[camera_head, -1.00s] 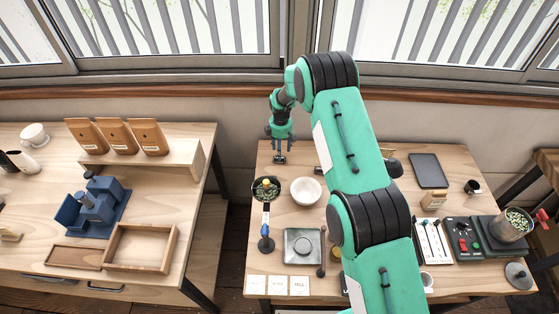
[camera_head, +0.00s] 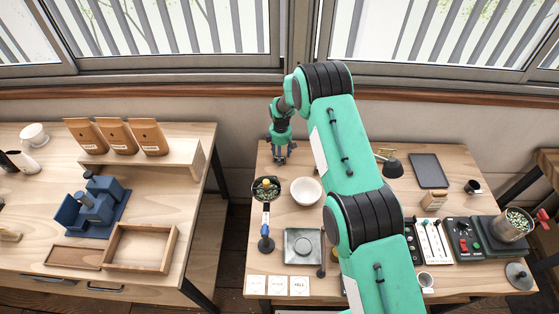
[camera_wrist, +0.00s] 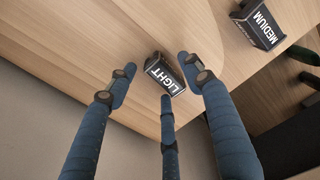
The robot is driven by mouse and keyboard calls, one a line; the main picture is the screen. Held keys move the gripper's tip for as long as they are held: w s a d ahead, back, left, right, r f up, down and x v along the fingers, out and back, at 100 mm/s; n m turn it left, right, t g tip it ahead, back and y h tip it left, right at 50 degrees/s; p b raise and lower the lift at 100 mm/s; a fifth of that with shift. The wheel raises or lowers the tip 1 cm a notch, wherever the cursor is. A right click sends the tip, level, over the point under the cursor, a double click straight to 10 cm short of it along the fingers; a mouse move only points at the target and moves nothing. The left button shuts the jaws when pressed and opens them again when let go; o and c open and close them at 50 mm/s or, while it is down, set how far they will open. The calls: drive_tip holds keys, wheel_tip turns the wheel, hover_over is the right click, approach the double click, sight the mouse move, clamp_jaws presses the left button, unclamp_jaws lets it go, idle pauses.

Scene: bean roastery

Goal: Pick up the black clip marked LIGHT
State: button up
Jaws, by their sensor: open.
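The black clip marked LIGHT (camera_wrist: 166,76) lies on the wooden table in the wrist view, its white lettering toward the camera. My gripper (camera_wrist: 156,70) is open, with blue fingers spread around the clip: one to its left, one to its right and one at its lower edge. Whether any finger touches it, I cannot tell. In the head view my gripper (camera_head: 280,157) points down at the table's back left corner, and its fingers largely hide the clip there.
Another black clip, marked MEDIUM (camera_wrist: 258,24), lies to the upper right in the wrist view. The wall is close behind.

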drive_tip(key=c, duration=0.9)
drive_tip(key=shift+r, duration=0.1)
wheel_tip(320, 180, up, 10)
idle(0.4)
idle(0.4)
